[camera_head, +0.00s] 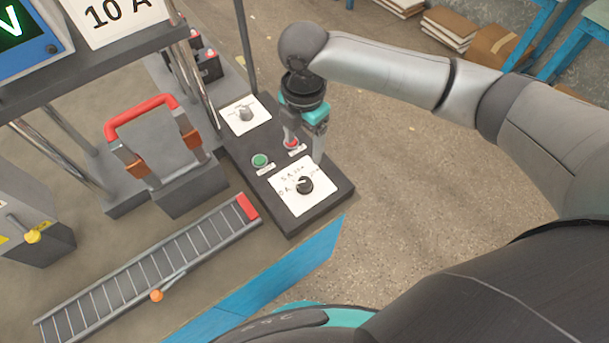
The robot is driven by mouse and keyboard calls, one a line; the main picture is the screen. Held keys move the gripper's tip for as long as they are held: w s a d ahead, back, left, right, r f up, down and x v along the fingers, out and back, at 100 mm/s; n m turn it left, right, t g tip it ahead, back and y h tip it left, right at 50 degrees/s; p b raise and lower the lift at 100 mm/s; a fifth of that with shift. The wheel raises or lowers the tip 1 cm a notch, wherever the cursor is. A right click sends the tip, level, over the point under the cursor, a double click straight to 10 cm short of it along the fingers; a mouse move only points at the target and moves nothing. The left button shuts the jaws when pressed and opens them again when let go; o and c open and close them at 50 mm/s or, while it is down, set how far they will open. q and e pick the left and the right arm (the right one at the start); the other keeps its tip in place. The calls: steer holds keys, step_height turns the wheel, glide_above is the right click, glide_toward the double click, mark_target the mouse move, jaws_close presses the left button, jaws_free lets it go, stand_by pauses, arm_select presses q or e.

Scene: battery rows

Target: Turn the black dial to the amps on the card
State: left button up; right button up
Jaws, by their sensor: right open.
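The black dial (305,185) sits on a white plate with amp markings at the near end of a dark control panel (291,221). Some markings on the plate are too small to read surely. The card (119,16) at the top left reads "10 A". My right gripper (304,153) is open and points down over the panel, just behind the dial and beside the red button (291,143). Its fingers are apart from each other and hold nothing. I cannot tell whether a finger touches the panel. My left gripper is not in view.
A grey knob (245,113) on a white plate and a green button (260,160) share the panel. A red-handled switch (142,116) stands to the left. A slotted rail (150,268) with an orange-tipped lever lies in front.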

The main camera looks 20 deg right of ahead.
mark_target(305, 182)
step_height(305, 182, down, 15)
steer(key=b, duration=0.3)
steer(key=shift+d, duration=0.15)
steer(key=shift+c, duration=0.2)
jaws_close()
stand_by(0.5)
